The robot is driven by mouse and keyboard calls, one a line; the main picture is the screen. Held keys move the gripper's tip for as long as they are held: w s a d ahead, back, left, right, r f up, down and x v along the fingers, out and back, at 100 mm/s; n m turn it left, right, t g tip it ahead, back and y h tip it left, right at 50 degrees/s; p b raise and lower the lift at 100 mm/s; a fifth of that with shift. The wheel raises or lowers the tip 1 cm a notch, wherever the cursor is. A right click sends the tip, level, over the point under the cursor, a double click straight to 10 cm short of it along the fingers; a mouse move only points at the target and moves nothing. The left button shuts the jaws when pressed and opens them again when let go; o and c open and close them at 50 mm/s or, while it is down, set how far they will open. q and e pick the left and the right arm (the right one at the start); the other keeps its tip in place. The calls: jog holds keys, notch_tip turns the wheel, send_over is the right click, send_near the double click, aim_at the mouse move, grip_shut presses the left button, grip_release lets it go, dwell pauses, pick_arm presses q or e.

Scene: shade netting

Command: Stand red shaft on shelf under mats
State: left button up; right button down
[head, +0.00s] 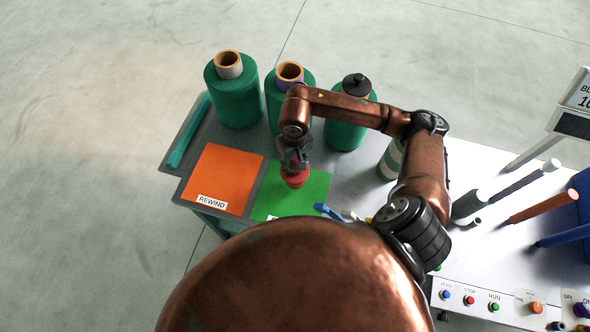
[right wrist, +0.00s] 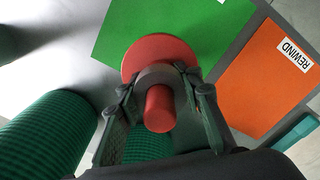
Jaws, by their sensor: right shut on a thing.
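My right gripper (head: 293,163) is shut on the red shaft (head: 296,181), which hangs below it over the back edge of the green mat (head: 306,196). In the right wrist view the fingers (right wrist: 158,92) close around the shaft's grey collar, with a wide red disc (right wrist: 150,50) beyond it and a red end (right wrist: 159,110) towards the camera. I cannot tell whether the shaft touches the mat. The orange mat (head: 223,176) labelled REWIND lies to the left. Something teal (head: 213,226) shows low under the table's front edge; the shelf itself is mostly hidden. My left gripper is out of view.
Several green netting rolls (head: 236,98) stand along the table's back, close behind the gripper. A teal tube (head: 187,130) lies at the left edge. A blue-handled tool (head: 328,211) lies by the green mat. A control panel with buttons (head: 469,299) is at right.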

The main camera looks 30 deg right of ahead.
notch_tip(320, 180, down, 3)
jog(key=shift+f, duration=0.2)
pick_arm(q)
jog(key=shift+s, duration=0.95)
pick_arm(e)
jog(key=shift+f, duration=0.15)
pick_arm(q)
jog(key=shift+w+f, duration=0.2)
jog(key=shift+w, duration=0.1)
pick_arm(e)
jog(key=c, duration=1.4)
grip_release()
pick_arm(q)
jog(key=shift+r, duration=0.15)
pick_arm(e)
jog(key=shift+o, duration=0.2)
